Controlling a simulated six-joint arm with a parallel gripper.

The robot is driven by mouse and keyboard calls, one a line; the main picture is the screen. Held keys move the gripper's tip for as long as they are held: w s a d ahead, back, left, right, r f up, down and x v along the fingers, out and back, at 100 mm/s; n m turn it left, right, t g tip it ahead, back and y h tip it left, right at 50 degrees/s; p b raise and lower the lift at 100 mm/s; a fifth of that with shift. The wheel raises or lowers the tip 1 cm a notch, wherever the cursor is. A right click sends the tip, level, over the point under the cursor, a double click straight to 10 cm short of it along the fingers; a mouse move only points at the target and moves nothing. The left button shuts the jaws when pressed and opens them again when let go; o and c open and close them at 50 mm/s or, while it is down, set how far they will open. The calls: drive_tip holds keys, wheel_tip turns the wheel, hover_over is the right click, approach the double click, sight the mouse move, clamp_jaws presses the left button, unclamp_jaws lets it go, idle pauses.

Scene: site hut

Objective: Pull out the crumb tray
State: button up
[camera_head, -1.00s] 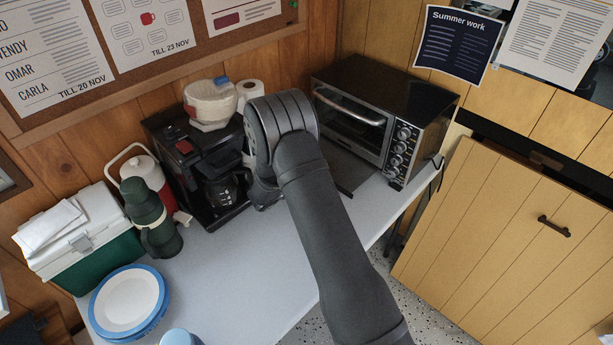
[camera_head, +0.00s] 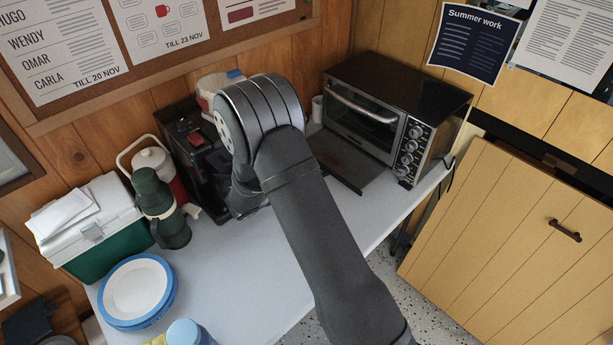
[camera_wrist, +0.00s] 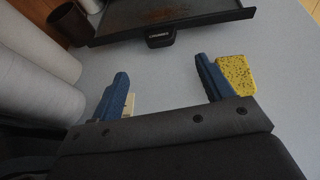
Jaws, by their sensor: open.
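The dark crumb tray (camera_head: 350,165) sticks out from under the front of the black toaster oven (camera_head: 400,95), over the table. In the wrist view the tray (camera_wrist: 205,13) lies ahead at the top, brownish inside, with a small dark handle (camera_wrist: 160,38) on its near edge. My gripper (camera_wrist: 162,85) is open, its two blue fingers apart and pointing toward the tray. A clear gap of table lies between the fingertips and the handle. Nothing is held between them. In the head view my arm hides the gripper.
A yellow sponge (camera_wrist: 237,72) lies close beside the right finger. White rolls (camera_wrist: 38,55) and a brown cup (camera_wrist: 68,23) stand at the left of the wrist view. A coffee maker (camera_head: 196,150) stands left of my arm. The table (camera_head: 235,265) is clear in the middle.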

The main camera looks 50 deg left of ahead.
drive_tip(key=v, duration=0.6)
drive_tip(key=shift+s, duration=0.2)
drive_tip(key=shift+w, duration=0.1)
drive_tip(key=x, duration=1.7)
drive_tip(key=shift+w, duration=0.25)
drive_tip(key=shift+s, duration=0.15)
drive_tip(key=v, duration=1.7)
drive_tip(key=shift+s, duration=0.15)
